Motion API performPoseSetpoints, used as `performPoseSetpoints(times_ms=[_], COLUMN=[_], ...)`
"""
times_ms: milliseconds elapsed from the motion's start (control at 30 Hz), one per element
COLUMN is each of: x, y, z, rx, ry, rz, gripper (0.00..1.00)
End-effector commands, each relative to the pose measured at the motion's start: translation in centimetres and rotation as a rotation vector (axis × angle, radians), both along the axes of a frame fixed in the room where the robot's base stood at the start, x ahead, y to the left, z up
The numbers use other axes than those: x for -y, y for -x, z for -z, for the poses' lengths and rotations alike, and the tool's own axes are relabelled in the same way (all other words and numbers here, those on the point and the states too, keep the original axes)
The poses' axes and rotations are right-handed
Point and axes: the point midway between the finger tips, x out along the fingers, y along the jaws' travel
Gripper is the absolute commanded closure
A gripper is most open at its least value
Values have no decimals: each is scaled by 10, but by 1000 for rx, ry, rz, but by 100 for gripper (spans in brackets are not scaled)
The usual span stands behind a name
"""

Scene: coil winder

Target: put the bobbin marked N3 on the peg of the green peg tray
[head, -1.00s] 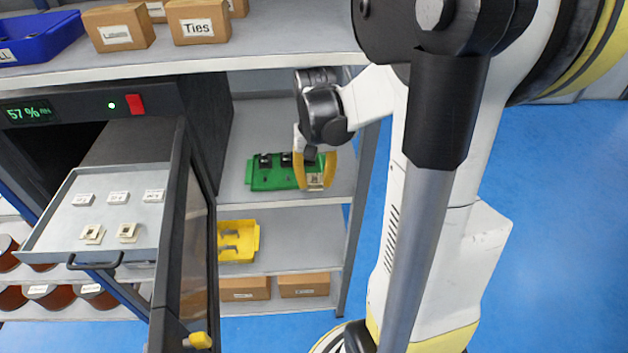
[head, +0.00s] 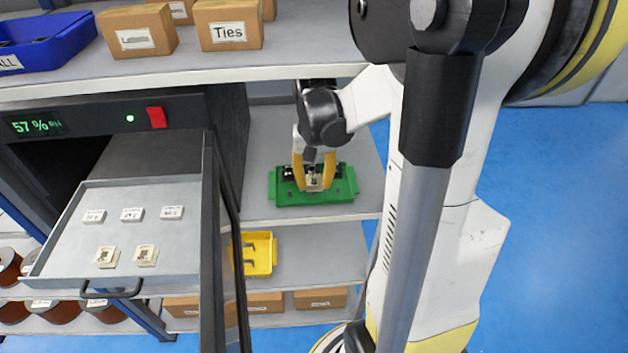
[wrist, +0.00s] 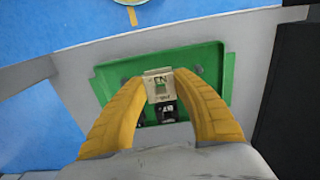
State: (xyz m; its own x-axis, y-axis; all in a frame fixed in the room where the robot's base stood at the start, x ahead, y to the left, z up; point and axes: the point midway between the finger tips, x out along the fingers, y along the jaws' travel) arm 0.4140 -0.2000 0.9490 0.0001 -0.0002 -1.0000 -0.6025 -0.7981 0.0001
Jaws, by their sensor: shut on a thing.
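My gripper (head: 314,172) has yellow fingers shut on a small cream bobbin (head: 314,184). In the wrist view the bobbin (wrist: 158,86) sits between the fingertips; its marking is only partly legible, with an N showing. The green peg tray (head: 310,198) lies on the shelf below and behind the bobbin. Dark pieces on the tray show beside and behind the fingers, and in the wrist view a dark piece (wrist: 167,110) shows just past the bobbin. Whether the bobbin touches the tray, and where the peg is, I cannot tell.
An open drawer (head: 130,260) at left holds two cream bobbins (head: 146,256) and several labels. An open dark door (head: 222,250) stands between it and the shelf. A yellow tray (head: 260,254) is on the shelf below. The upper shelf edge (head: 180,76) runs above my gripper.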

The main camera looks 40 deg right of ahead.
Motion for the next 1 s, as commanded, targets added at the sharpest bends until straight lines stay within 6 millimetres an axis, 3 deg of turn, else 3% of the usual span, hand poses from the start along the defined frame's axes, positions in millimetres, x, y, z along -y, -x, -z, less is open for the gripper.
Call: performPoseSetpoints(times_ms=[1000], x=[0], y=[0], z=[22], rx=[0], ry=[0], rz=[0], gripper=[79])
